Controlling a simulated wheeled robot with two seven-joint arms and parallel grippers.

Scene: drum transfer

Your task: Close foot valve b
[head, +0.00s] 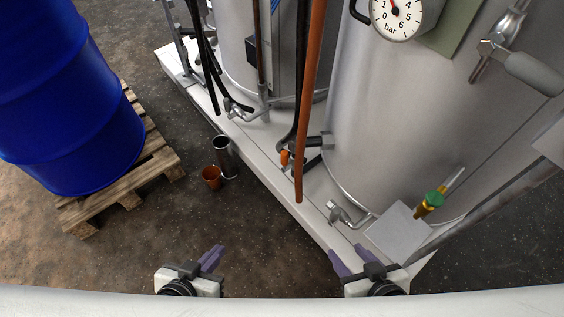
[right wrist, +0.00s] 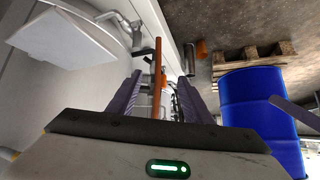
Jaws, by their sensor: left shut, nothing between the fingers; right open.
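No label shows which valve is foot valve b. A small metal valve (head: 338,212) sits low at the front of the near tank on the white plinth. A fitting with an orange part (head: 286,158) is further back, beside the orange-brown pipe (head: 310,90). Another small valve (head: 236,110) is at the foot of the rear tank. My left gripper (head: 214,256) is shut and empty over the floor, left of the plinth. My right gripper (head: 345,262) is open and empty, just in front of the near metal valve; its fingers also show in the right wrist view (right wrist: 158,92).
A blue drum (head: 60,100) stands on a wooden pallet (head: 150,160) at left. A dark metal cylinder (head: 224,158) and an orange cup (head: 211,178) stand on the floor beside the plinth. A pressure gauge (head: 398,14) is top right. Floor is clear around my left gripper.

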